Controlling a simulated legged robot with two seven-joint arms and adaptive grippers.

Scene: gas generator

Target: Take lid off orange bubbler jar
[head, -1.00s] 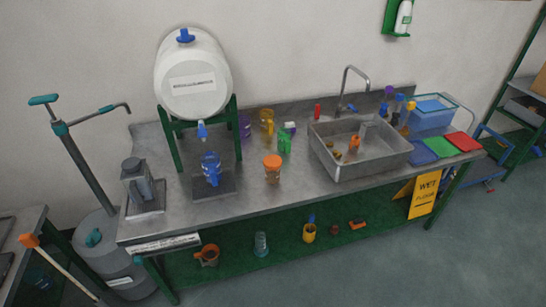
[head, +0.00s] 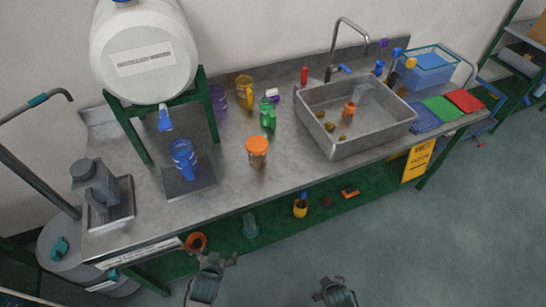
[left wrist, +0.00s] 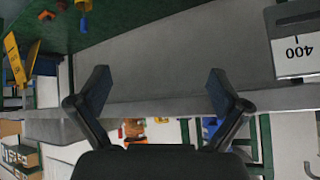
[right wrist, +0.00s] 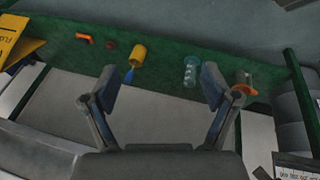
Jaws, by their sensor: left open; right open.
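The orange-lidded jar (head: 257,152) stands upright on the steel counter in the head view, left of the sink. Its orange lid (head: 257,144) is on top. My left gripper (head: 222,257) is low in front of the counter's front edge, below the jar and apart from it. It is open and empty in the left wrist view (left wrist: 158,90). My right gripper (head: 332,283) is further right, over the floor, and apart from the jar. It is open and empty in the right wrist view (right wrist: 158,86). I cannot make out the jar for certain in either wrist view.
A green cup (head: 267,113), yellow mug (head: 244,88) and purple cup (head: 218,97) stand behind the jar. A blue jug (head: 184,158) sits left under the white tank (head: 145,50). The sink (head: 358,118) is right. The counter around the jar is clear.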

